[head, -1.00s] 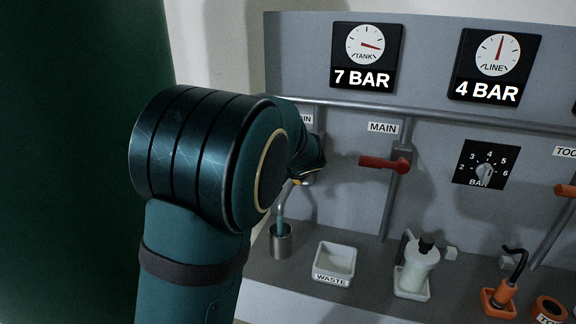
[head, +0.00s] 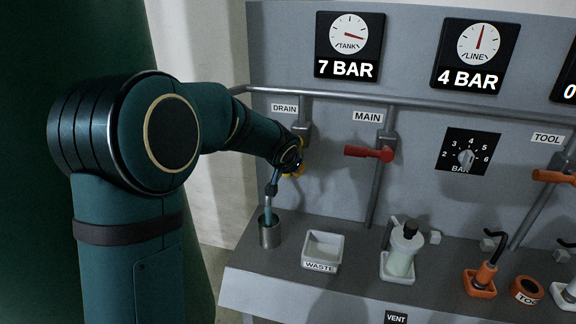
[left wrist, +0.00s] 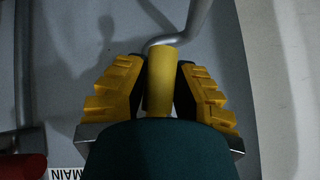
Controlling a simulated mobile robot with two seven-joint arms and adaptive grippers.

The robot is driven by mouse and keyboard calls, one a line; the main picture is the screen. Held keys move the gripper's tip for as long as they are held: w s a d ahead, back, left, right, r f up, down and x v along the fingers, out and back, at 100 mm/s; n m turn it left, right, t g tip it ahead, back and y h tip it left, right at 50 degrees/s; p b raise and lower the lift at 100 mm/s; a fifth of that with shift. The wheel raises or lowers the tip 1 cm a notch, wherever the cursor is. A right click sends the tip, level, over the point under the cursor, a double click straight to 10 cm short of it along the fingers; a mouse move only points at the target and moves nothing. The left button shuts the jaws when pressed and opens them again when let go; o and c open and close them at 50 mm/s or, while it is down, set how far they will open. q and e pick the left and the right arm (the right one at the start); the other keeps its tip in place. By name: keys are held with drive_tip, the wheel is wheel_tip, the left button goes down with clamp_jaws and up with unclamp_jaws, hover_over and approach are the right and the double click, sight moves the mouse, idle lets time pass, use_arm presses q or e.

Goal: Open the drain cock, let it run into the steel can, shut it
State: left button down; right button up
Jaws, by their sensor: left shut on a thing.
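My left gripper (head: 296,166) is at the drain cock under the DRAIN label (head: 285,108). In the left wrist view the gripper (left wrist: 160,90) is shut on the yellow cock handle (left wrist: 161,78), which lies between its yellow fingers. In the head view the arm and gripper hide most of the cock. The can's liquid level cannot be seen. My right gripper is not in view.
To the right are the red MAIN handle (head: 369,153), the white WASTE tray (head: 323,248), a pump bottle (head: 404,246) and orange items (head: 481,280) on the ledge. Gauges show tank 7 BAR (head: 347,69) and line 4 BAR (head: 468,78).

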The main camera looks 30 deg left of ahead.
use_arm(q)
drive_tip(key=c, duration=0.7)
unclamp_jaws()
drive_tip(key=shift+w+f, duration=0.1)
drive_tip(key=shift+c, duration=0.2)
drive_tip(key=v, duration=1.2)
